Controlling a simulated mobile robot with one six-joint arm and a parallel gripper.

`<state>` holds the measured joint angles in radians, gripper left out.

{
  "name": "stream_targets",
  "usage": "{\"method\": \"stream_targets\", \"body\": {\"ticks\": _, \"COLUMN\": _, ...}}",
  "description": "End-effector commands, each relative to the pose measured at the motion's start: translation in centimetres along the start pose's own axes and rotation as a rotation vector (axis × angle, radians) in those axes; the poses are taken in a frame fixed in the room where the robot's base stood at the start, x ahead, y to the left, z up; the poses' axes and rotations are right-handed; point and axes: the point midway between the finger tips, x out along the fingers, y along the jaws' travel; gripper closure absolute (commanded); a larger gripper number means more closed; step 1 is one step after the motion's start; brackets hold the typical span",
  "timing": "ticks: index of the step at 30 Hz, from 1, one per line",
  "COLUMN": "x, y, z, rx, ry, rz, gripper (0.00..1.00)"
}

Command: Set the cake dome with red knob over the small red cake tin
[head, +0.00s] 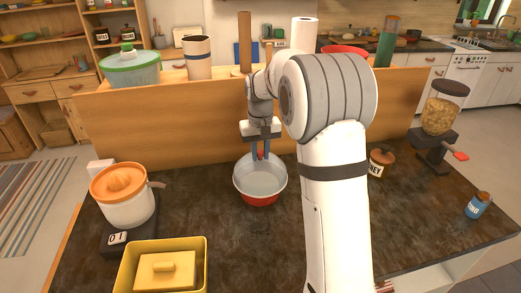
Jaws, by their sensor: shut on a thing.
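The cake dome (260,180) is pale and see-through, with a small red knob at its top centre. My gripper (261,156) points down and is shut on the knob, its blue fingers on either side. The small red cake tin (259,202) shows as a red band below the dome's near edge. The dome appears upright and roughly centred over the tin. I cannot tell whether its rim touches the tin or hangs just above it. Most of the tin is hidden by the dome.
An orange-topped juicer (122,200) and a yellow box (161,270) stand at left. A honey jar (380,163), a blue-labelled jar (478,205) and a grain dispenser (440,125) stand at right. A wooden raised ledge (160,130) runs behind. Dark counter around the tin is clear.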

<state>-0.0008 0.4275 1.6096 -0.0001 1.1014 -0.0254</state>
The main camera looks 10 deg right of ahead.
Motion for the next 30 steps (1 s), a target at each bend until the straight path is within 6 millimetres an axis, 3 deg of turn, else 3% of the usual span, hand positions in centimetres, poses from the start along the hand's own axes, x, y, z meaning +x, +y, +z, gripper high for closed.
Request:
{"method": "stream_targets", "body": {"ticks": 3, "x": 1.7, "y": -0.1, "z": 0.0, "rx": -0.002, "ry": 0.0, "rz": 0.0, "gripper": 1.0}}
{"method": "stream_targets", "body": {"ticks": 15, "x": 5.1, "y": -0.2, "z": 0.0, "rx": -0.004, "ry": 0.0, "rz": 0.0, "gripper": 1.0}}
{"method": "stream_targets", "body": {"ticks": 30, "x": 5.4, "y": -0.3, "z": 0.0, "rx": -0.005, "ry": 0.0, "rz": 0.0, "gripper": 1.0}}
